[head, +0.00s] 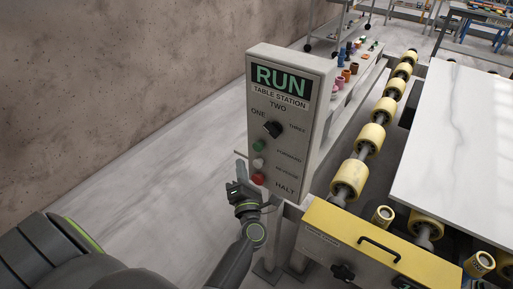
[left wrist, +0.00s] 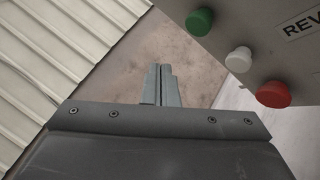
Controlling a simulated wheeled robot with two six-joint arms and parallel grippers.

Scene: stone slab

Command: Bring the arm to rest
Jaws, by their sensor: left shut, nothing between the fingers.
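My left gripper (head: 238,185) is shut and empty, just left of the lower part of the control panel (head: 318,90). In the left wrist view its fingers (left wrist: 160,86) are together with nothing between them. The panel has a dark selector knob (head: 272,129), a green button (head: 259,146), a white button (head: 258,162) and a red button (head: 258,179). In the left wrist view the green (left wrist: 200,21), white (left wrist: 238,60) and red (left wrist: 273,94) buttons lie right of the fingers, apart from them. My right gripper does not show.
Yellow rollers (head: 371,138) run beside a white stone slab (head: 462,140) on the right. A yellow cover with a black handle (head: 381,250) stands at the front. Coloured pieces (head: 346,73) sit on a ledge behind the panel. Bare floor (head: 150,160) lies left, along a brown wall (head: 110,70).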

